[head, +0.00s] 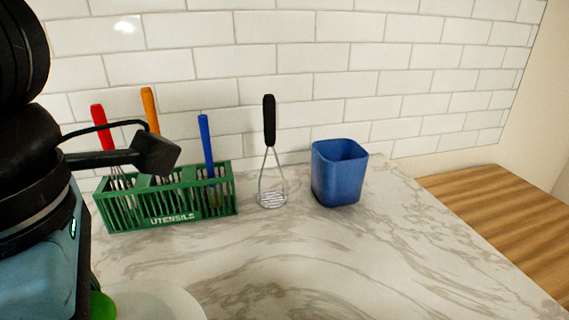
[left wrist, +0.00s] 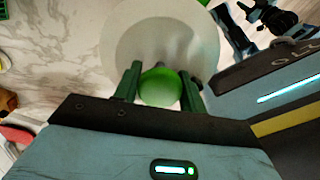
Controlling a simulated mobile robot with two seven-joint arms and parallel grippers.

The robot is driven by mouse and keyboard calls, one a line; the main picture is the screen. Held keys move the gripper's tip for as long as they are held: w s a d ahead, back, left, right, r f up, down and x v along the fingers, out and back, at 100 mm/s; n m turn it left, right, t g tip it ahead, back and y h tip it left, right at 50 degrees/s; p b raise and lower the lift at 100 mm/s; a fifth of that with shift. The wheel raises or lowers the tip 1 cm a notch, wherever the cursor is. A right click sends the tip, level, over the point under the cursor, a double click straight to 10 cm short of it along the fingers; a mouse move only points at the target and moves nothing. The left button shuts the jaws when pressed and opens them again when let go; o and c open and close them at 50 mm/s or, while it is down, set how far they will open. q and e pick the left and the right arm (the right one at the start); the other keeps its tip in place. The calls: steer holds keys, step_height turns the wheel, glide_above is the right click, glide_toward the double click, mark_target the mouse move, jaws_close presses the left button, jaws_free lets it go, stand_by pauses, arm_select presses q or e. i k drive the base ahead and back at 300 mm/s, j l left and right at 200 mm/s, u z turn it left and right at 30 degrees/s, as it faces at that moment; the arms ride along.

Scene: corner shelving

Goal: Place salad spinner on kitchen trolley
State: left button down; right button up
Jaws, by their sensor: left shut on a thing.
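The salad spinner is a pale round bowl shape (left wrist: 165,22) with a green knob (left wrist: 160,88) in the left wrist view. My left gripper (left wrist: 160,82) has its two dark fingers on either side of the green knob and is shut on it. In the head view, only part of the pale spinner (head: 155,300) and a bit of green show at the bottom left, beside my left arm, which hides the rest. Dark parts of my own body show at the upper right of the left wrist view; I cannot make out the right gripper's jaws there. No kitchen trolley is recognisable.
A marble counter (head: 300,265) carries a green utensil basket (head: 170,205), a masher (head: 270,165) and a blue container (head: 340,175) near the tiled wall. The counter's front middle is clear. A lower striped wooden surface (head: 500,205) lies beyond its right edge.

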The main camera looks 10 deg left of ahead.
mark_target(517, 229)
steer(key=i+l+u, duration=0.1)
steer(key=l, duration=0.35)
steer(key=i+l+u, duration=0.1)
steer(key=l, duration=0.35)
steer(key=i+l, duration=0.15)
steer(key=l, duration=0.3)
steer(key=i+l+u, duration=0.15)
steer(key=l, duration=0.35)
steer(key=i+l, duration=0.1)
steer(key=l, duration=0.5)
steer(key=i+l, duration=0.1)
steer(key=l, duration=0.45)
steer(key=i+l, duration=0.1)
steer(key=l, duration=0.5)
steer(key=i+l, duration=0.1)
steer(key=l, duration=0.5)
steer(key=i+l, duration=0.1)
steer(key=l, duration=0.5)
steer(key=i+u, duration=0.05)
